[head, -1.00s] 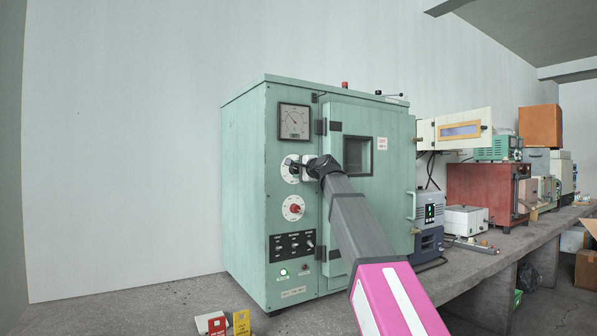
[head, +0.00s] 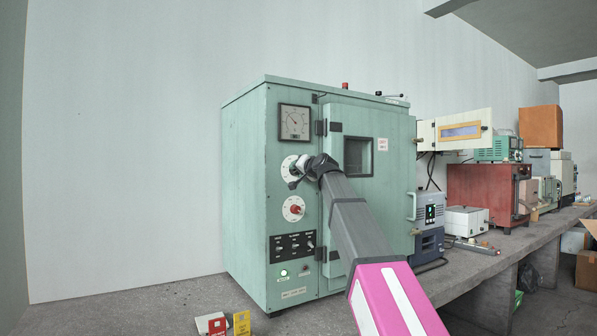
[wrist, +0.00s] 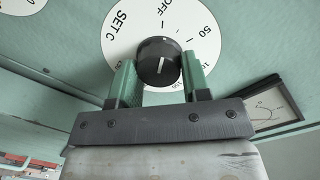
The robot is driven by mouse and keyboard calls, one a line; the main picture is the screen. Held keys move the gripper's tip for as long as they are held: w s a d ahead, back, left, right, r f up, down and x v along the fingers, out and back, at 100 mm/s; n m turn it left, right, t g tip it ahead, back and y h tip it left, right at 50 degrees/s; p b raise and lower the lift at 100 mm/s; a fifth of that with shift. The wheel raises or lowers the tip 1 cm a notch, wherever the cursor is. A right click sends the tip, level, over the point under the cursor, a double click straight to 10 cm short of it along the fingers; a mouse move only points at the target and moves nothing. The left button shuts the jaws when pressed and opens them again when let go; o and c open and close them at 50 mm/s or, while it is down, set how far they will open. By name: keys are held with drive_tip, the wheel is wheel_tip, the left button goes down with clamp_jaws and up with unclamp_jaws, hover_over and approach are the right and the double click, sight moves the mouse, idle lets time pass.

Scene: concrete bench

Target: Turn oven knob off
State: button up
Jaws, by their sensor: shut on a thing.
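The green oven (head: 240,190) stands on the bench with its control panel facing me. Its upper white dial (head: 288,165) is partly hidden by my gripper (head: 294,175). In the wrist view the black oven knob (wrist: 157,58) sits on the white dial (wrist: 120,40), marked OFF, 50 and higher numbers, with "SET C" at the side. My gripper (wrist: 160,80) has one green finger on each side of the knob and is shut on it. A short white line shows on the knob's face; which mark it points to is unclear.
A second dial with a red knob (head: 294,209) lies just below, above a black switch panel (head: 292,246). A gauge (head: 295,122) is above. Red and yellow tags (head: 241,322) stand at the front. Other equipment fills the bench to the right.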

drive_tip(key=shift+n, duration=0.6)
drive_tip(key=o, duration=0.9)
drive_tip(key=shift+o, duration=0.2)
drive_tip(key=v, duration=1)
drive_tip(key=shift+s+d, duration=0.15)
drive_tip(key=shift+s, duration=0.25)
